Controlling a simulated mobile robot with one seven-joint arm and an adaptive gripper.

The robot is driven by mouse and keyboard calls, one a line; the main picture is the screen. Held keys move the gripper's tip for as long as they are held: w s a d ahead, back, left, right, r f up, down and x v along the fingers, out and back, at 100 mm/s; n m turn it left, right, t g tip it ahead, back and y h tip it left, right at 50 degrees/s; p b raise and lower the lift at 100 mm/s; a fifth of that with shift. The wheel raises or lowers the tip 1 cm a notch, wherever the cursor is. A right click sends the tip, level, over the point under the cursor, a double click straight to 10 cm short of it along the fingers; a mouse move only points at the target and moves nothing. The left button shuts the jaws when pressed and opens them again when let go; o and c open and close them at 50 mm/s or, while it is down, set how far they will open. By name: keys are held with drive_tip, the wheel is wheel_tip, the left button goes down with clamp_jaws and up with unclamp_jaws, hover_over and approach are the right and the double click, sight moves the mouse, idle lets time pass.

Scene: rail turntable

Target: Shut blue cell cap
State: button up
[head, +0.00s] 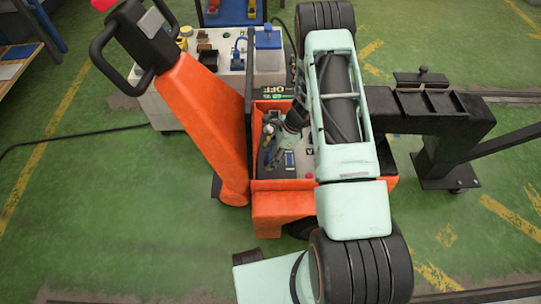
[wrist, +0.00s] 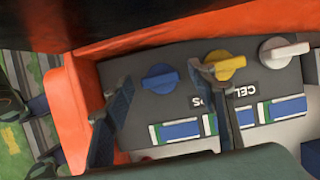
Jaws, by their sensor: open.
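The blue cell cap (wrist: 160,79) is a round knob with a raised bar, on a grey panel in the wrist view. My gripper (wrist: 161,84) is open, with one dark finger on each side of the blue cap. The fingers look apart from the cap; I cannot tell their height above it. The right finger overlaps the edge of the yellow cap (wrist: 228,66). A white cap (wrist: 283,50) sits farther right. In the head view my gripper (head: 270,147) is over the battery compartment of the orange truck (head: 285,208), where the blue cap is too small to make out.
Orange walls (wrist: 90,90) border the panel at the left and top in the wrist view. Striped blue, white and green labels (wrist: 180,131) lie below the caps. In the head view, a white cart (head: 222,92) with a blue-lidded container (head: 268,55) stands behind.

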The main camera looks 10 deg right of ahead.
drive_tip(key=v, duration=1.2)
drive_tip(key=shift+a, duration=0.1)
